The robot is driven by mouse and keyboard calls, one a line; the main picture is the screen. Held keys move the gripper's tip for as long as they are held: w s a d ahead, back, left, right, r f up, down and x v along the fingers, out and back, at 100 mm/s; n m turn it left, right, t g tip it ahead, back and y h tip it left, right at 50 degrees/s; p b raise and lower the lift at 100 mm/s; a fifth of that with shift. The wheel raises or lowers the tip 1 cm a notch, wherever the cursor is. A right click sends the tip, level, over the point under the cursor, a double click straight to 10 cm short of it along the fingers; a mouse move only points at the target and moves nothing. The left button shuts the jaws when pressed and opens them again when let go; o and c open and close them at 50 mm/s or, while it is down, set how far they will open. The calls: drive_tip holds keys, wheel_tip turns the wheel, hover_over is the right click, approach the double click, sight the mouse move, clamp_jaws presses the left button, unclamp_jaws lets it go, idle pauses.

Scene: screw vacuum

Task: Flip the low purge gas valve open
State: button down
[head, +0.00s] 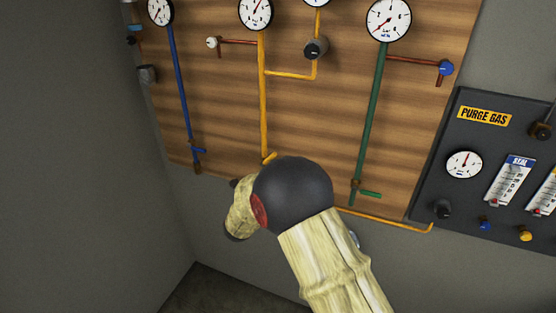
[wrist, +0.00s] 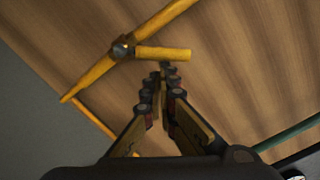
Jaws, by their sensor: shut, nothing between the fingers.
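The valve on the yellow pipe is a dark round pivot with a yellow lever handle (wrist: 165,54). In the wrist view the lever sticks out to the right, at an angle to the slanting yellow pipe (wrist: 95,75). In the head view the handle (head: 270,157) shows at the low end of the vertical yellow pipe (head: 263,100), just above my arm. My gripper (wrist: 167,72) is shut and empty, its fingertips close to the lever's underside in the picture. I cannot tell whether they touch. My arm hides the gripper in the head view.
A wooden board (head: 220,80) carries gauges, a blue pipe (head: 178,75) at left and a green pipe (head: 373,110) at right, each with a low valve. A dark purge gas panel (head: 480,195) stands at right. Grey walls meet at a corner left.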

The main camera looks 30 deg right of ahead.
sight(269, 157)
drive_tip(key=r+n+p, duration=0.1)
drive_tip(key=n+p, duration=0.1)
drive_tip(key=w+r+n+p, duration=0.1)
drive_tip(key=p, duration=0.2)
drive_tip(key=a+n+p, duration=0.1)
drive_tip(key=n+p, duration=0.1)
drive_tip(key=shift+w+a+r+n+p, duration=0.1)
drive_tip(key=shift+w+r+n+p, duration=0.1)
drive_tip(key=shift+r+n+p, duration=0.15)
drive_tip(key=shift+w+a+r+p, duration=0.15)
drive_tip(key=shift+p, duration=0.15)
drive_tip(key=shift+w+a, duration=0.1)
